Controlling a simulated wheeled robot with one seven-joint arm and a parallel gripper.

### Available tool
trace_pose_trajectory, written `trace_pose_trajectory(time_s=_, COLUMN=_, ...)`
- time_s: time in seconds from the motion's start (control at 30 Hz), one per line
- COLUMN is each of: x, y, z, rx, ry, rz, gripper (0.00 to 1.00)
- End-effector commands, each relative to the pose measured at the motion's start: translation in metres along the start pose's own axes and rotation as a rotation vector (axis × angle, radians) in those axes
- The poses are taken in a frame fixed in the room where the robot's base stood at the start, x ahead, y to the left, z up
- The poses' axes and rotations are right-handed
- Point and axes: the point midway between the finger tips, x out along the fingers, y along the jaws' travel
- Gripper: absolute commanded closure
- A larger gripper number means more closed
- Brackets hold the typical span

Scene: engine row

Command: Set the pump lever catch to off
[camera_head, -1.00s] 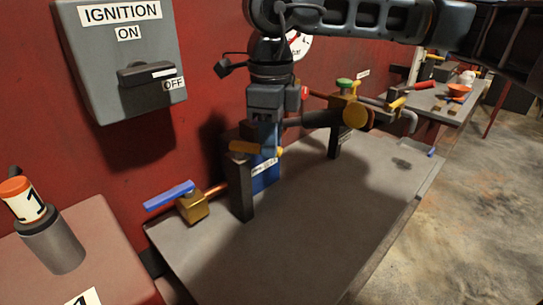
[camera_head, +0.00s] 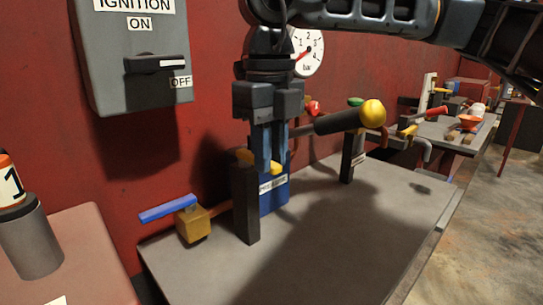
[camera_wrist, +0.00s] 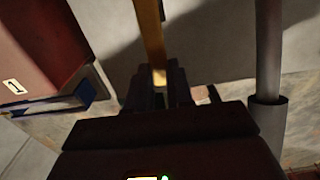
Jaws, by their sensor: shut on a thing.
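The pump lever catch appears to be the orange-yellow bar (camera_head: 243,156) at the top of a dark upright post (camera_head: 245,205). In the wrist view the yellow bar (camera_wrist: 149,32) runs down between my fingers. My gripper (camera_head: 268,165) points down at the bar and is shut on it; the fingers partly hide it. The dark pump lever (camera_head: 340,122) with a yellow ball (camera_head: 373,113) sticks out to the right, apart from my fingers. A blue pump body (camera_head: 272,198) with a white label stands behind the gripper. No off mark for the catch is readable.
A grey ignition box (camera_head: 140,50) hangs on the red wall at the left. A blue-handled valve (camera_head: 193,222) sits left of the post. A second dark post (camera_head: 347,158) stands at the right. The grey bench top (camera_head: 330,230) is clear in front.

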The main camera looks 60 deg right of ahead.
Motion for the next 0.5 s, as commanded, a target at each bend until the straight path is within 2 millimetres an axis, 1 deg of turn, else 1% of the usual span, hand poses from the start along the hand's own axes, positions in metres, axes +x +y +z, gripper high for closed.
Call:
trace_pose_trajectory(time_s=0.33, x=-0.0007, y=0.0011, z=0.0001, rx=0.004, ry=0.000, rz=0.004, gripper=1.00)
trace_pose_trajectory(time_s=0.37, x=-0.0007, y=0.0011, z=0.0000, rx=0.004, ry=0.000, rz=0.004, gripper=0.76)
trace_pose_trajectory(time_s=0.43, x=-0.0006, y=0.0010, z=0.0000, rx=0.004, ry=0.000, rz=0.003, gripper=0.70)
trace_pose_trajectory(time_s=0.5, x=-0.0005, y=0.0008, z=0.0000, rx=0.004, ry=0.000, rz=0.003, gripper=0.68)
